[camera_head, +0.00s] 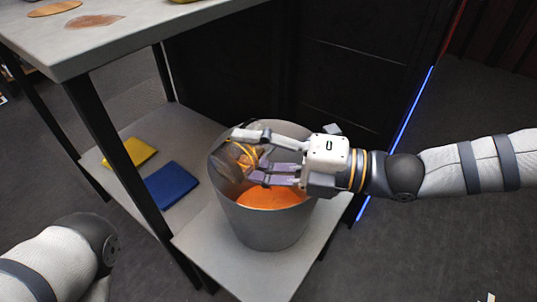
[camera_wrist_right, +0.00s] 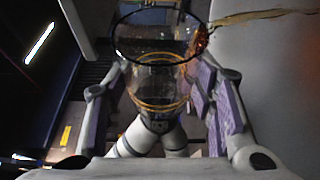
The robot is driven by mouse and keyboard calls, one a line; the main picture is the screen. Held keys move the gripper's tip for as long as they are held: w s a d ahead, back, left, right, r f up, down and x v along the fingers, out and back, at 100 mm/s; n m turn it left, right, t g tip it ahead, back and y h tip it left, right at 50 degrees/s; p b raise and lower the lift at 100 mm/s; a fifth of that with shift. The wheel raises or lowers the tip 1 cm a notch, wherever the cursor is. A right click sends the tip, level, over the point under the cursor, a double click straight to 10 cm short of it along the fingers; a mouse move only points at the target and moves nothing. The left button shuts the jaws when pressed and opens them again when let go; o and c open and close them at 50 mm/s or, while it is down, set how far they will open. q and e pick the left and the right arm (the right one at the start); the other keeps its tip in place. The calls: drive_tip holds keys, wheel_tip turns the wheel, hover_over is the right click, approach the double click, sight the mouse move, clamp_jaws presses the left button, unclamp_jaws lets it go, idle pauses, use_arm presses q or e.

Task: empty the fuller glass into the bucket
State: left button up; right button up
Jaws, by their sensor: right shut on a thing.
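The grey bucket (camera_head: 262,232) stands on a low grey platform, with orange (camera_head: 272,196) showing inside it. My right gripper (camera_head: 246,157) is over the bucket's mouth, shut on a clear glass (camera_head: 232,156). The glass is tipped over within the bucket's rim, with amber streaks on it. In the right wrist view, the glass (camera_wrist_right: 155,75) is between the purple-padded fingers. An amber stream (camera_wrist_right: 250,17) runs out from its rim. How much is left inside is hard to tell. Only my left arm's link shows at the lower left; its gripper is out of view. No second glass shows.
A grey table (camera_head: 125,40) at the upper left carries a round tan mat (camera_head: 54,8) and a brown mat (camera_head: 94,21). A yellow pad (camera_head: 131,152) and a blue pad (camera_head: 171,185) lie on the lower shelf. Dark panels stand behind the bucket.

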drive_tip(key=shift+w+r+m, duration=0.1)
drive_tip(key=shift+r+m, duration=0.1)
drive_tip(key=shift+m, duration=0.3)
